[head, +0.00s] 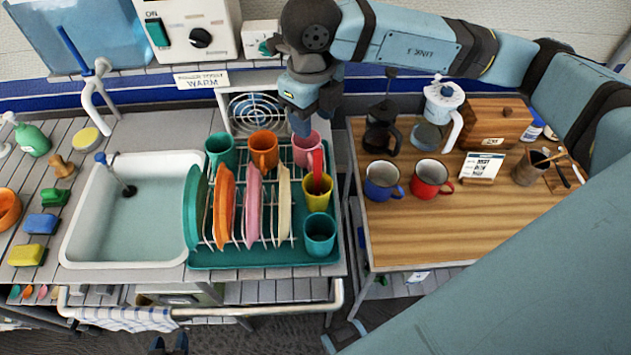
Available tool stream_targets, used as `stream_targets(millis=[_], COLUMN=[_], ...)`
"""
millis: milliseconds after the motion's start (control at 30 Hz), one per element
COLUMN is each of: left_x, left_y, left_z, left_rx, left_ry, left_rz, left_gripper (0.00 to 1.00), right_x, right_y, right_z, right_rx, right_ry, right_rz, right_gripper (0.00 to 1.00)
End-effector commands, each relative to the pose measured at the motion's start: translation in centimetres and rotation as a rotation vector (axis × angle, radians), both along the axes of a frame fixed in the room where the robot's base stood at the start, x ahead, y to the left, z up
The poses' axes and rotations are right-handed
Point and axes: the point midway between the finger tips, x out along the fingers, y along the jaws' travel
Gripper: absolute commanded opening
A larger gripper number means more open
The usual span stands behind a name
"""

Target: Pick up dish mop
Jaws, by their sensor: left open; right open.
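No mop with a clear mop head can be made out. A slim stick-like item (116,176) with a blue knob and a dark end leans in the sink (185,160); I cannot tell whether it is the dish mop. My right gripper (315,115) hangs open over the back of the dish rack, pointing down above the pink cup (306,150) and beside the orange mug (264,150). It holds nothing that I can see. My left gripper (168,344) just shows at the bottom edge, open, in front of the counter and apart from everything on it.
The teal dish rack (212,259) holds plates and cups; a red upright item stands by the yellow cup (318,192). Mugs (431,178) and coffee pots stand on the wooden table (400,240).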

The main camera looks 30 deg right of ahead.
Motion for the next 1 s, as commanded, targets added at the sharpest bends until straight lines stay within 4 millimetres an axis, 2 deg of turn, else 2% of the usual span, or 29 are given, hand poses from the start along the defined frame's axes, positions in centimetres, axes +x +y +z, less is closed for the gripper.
stream_targets(millis=[100, 300, 533, 800, 1000], left_x=[-0.1, -0.1, -0.1, -0.1, -0.1], left_y=[0.0, -0.1, -0.1, -0.1, -0.1], left_z=[0.3, 0.6, 0.9, 1.9, 1.9], left_rx=[0.000, -0.001, -0.001, -0.001, -0.001], left_ry=[0.001, 0.002, 0.002, 0.002, 0.002], left_rz=[-0.001, 0.000, 0.000, 0.000, 0.000], left_gripper=[0.43, 0.43, 0.43, 0.43, 0.43], right_x=[-0.1, -0.1, -0.2, -0.6, -0.5], right_y=[-0.1, 0.0, -0.2, -0.7, -0.7], right_z=[-2.5, -5.8, -7.3, -11.1, -11.9], right_rx=[0.000, 0.002, 0.002, 0.004, 0.005], right_ry=[0.006, 0.005, 0.005, 0.006, 0.003], right_rz=[-0.002, 0.001, 0.000, 0.002, 0.002], right_gripper=[0.50, 0.50, 0.50, 0.50, 0.50])
